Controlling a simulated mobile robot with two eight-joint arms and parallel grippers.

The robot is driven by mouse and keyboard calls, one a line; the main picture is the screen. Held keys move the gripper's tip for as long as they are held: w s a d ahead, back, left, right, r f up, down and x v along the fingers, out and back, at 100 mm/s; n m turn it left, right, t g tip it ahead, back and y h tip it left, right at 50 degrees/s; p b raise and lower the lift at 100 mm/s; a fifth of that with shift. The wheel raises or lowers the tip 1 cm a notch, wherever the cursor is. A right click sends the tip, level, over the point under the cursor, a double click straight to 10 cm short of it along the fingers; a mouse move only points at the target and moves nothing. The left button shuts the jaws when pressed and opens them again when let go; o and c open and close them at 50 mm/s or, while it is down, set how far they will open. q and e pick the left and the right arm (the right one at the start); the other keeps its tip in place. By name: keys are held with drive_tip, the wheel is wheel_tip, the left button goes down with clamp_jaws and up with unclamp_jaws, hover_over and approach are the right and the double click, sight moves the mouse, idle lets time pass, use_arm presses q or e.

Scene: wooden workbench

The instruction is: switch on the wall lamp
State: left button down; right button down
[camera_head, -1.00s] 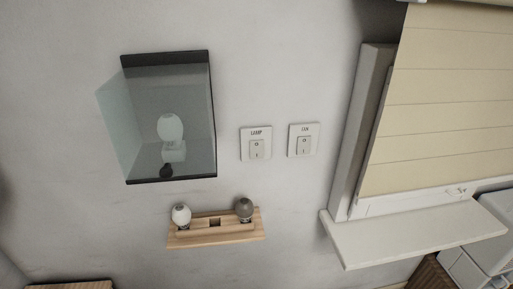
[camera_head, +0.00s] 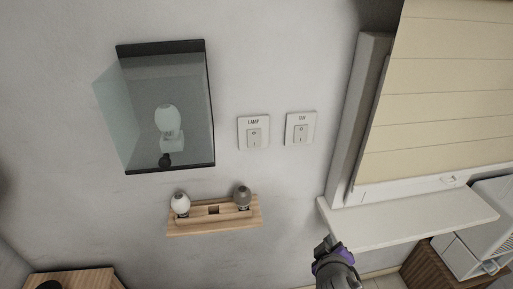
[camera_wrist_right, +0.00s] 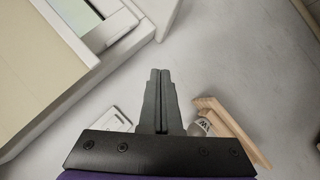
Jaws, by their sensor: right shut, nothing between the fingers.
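The wall lamp is a glass-fronted box (camera_head: 190,112) with a dark frame, and a white bulb (camera_head: 168,117) inside looks unlit. The switch labelled LAMP (camera_head: 254,133) is on the wall to its right. The switch labelled FAN (camera_head: 300,129) is beside it, further right. My right gripper (camera_head: 326,243) is low in the head view, below the switches and in front of the windowsill's left end. It is shut and empty, and its fingers show together in the right wrist view (camera_wrist_right: 159,75). A white switch plate (camera_wrist_right: 107,120) is partly hidden behind it there; which one is unclear. My left gripper is not in view.
A wooden shelf (camera_head: 213,228) below the box holds a white bulb (camera_head: 180,204) and a grey bulb (camera_head: 242,196). A windowsill (camera_head: 410,226) juts out at the right under a beige blind (camera_head: 440,100). The wall between switches and shelf is clear.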

sight(255, 145)
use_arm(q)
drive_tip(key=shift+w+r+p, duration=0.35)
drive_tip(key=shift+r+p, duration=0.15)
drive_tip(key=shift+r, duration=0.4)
use_arm(e)
drive_tip(key=w+a+r+n+t+y, duration=0.2)
drive_tip(key=w+a+r+n+y, duration=0.1)
drive_tip(key=a+r+n, duration=0.3)
drive_tip(key=w+a+r+n+t+y, duration=0.2)
drive_tip(key=w+a+r+n, duration=0.3)
drive_tip(key=a, duration=0.4)
wheel_tip(255, 145, up, 2)
drive_tip(key=shift+a+r+n+t+y, duration=0.2)
drive_tip(key=shift+n+t+y, duration=0.2)
drive_tip(key=shift+n+t, duration=0.35)
drive_tip(key=shift+w, duration=0.2)
drive_tip(key=w, duration=0.4)
drive_tip(key=w+a+f, duration=0.1)
drive_tip(key=w, duration=0.4)
drive_tip(key=w+a+f, duration=0.1)
drive_tip(key=w, duration=0.3)
drive_tip(key=shift+w+b, duration=0.3)
drive_tip(key=shift+b, duration=0.05)
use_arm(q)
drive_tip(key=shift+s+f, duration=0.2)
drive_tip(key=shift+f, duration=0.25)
use_arm(e)
drive_tip(key=shift+r, duration=0.1)
